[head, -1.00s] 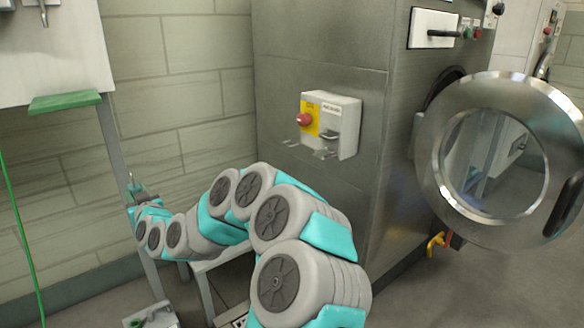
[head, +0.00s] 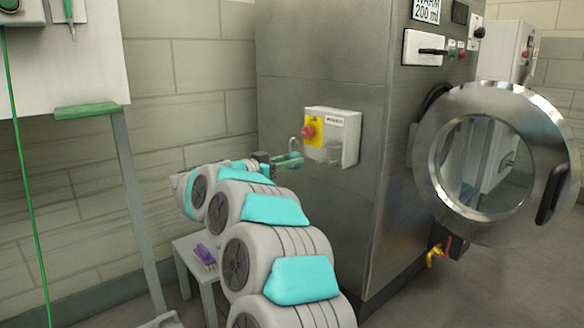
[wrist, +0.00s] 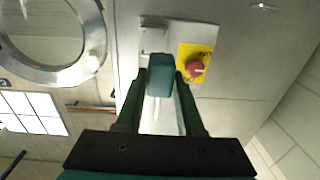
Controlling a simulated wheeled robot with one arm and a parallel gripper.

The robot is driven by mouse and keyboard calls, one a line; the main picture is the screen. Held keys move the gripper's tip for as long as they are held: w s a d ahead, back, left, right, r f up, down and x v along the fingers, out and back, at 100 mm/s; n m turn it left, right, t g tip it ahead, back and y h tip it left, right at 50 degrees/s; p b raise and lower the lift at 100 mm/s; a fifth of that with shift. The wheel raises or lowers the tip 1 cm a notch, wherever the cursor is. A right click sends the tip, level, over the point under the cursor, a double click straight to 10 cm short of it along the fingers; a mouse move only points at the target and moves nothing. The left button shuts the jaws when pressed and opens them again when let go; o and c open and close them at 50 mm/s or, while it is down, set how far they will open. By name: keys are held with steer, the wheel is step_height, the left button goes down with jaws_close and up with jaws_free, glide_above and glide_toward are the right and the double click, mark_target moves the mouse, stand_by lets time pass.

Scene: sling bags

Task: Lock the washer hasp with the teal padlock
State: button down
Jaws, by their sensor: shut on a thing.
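The teal padlock shows in the wrist view as a teal block (wrist: 160,78) between the fingers of my gripper (wrist: 158,92). In the head view, my gripper (head: 284,161) is shut on it just left of the wall-mounted switch box, with a grey shackle (head: 294,145) sticking up. The white switch box (head: 345,138) carries a yellow plate with a red knob (head: 308,131). Metal hasp parts (head: 328,156) stick out low on its front and look apart from the padlock. The wrist view shows the box (wrist: 190,35) directly beyond the padlock, which partly hides it.
The washer's round door (head: 440,185) hangs open at right, above a yellow valve (head: 434,255). A small stool (head: 186,248) with a purple item (head: 205,256) stands below my arm. A white board (head: 60,70) with a green ledge is at left.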

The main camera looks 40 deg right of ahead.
steer(key=shift+s+f+m+g, duration=0.1)
steer(key=shift+s+m+g, duration=0.2)
steer(key=shift+s+g, duration=0.25)
steer(key=shift+a+t+p, duration=0.15)
steer(key=shift+t+p, duration=0.1)
steer(key=shift+p, duration=0.5)
steer(key=shift+w+d+f+p, duration=0.1)
steer(key=shift+d+p, duration=0.25)
steer(key=shift+d, duration=0.6)
steer(key=shift+w+d+f+p, duration=0.15)
steer(key=shift+d+p, duration=0.25)
steer(key=shift+d, duration=0.5)
steer(key=shift+w+d+f+p, duration=0.1)
steer(key=shift+d+p, duration=0.25)
steer(key=shift+d, duration=0.6)
steer(key=shift+s+p, duration=0.1)
steer(key=shift+p, duration=1.6)
steer(key=shift+d, duration=0.3)
steer(key=shift+d+p, duration=0.35)
steer(key=shift+p, duration=0.05)
steer(key=shift+d+p, duration=0.5)
steer(key=shift+d, duration=0.5)
steer(key=shift+w+d, duration=0.2)
steer(key=shift+d, duration=0.1)
